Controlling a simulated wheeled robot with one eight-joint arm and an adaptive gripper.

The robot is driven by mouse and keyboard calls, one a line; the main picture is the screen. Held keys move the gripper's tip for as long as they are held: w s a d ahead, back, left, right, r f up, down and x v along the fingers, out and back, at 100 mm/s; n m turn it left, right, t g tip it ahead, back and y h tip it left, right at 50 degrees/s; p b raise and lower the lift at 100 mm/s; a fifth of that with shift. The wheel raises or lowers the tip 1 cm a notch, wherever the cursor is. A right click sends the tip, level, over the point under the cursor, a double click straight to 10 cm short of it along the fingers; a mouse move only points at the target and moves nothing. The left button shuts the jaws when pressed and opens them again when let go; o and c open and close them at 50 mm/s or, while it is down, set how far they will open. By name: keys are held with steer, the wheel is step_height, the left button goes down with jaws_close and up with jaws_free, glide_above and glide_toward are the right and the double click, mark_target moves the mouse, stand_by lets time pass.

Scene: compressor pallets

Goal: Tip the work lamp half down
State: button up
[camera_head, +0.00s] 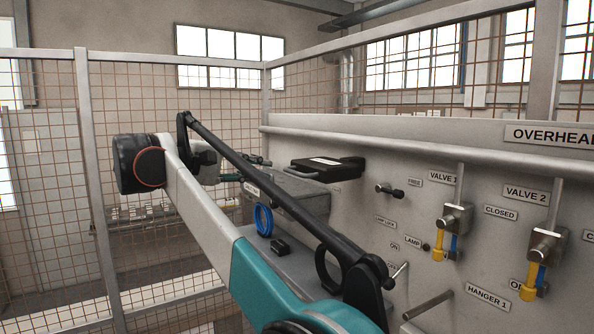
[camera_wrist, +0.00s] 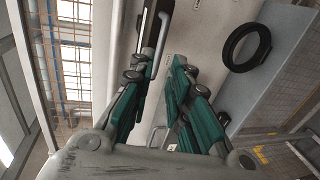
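The work lamp appears to be the flat black unit with a pale panel on top (camera_head: 325,166), mounted on the grey panel and jutting left, roughly level. In the wrist view, a black body with a pale bar (camera_wrist: 157,35), likely the lamp, lies beyond the left fingertip. My gripper (camera_head: 250,168) is left of the lamp in the head view, partly hidden behind my arm. I cannot tell whether a finger touches the lamp.
A grey box (camera_head: 300,197) sits below the lamp on a shelf. A blue ring (camera_head: 263,220) and a black ring (camera_wrist: 246,47) are nearby. Valve handles (camera_head: 440,243) and knobs protrude from the panel (camera_head: 470,137) on the right. Mesh fencing (camera_head: 180,100) stands behind.

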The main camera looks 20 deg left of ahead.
mark_target(293, 173)
steer(key=p+x, duration=0.1)
steer(key=x, duration=0.9)
steer(key=shift+w+d+p, duration=0.2)
steer(key=shift+w+p, duration=0.1)
steer(key=shift+p, duration=0.05)
steer(key=shift+f, duration=0.1)
steer(key=shift+c, duration=0.2)
jaws_close()
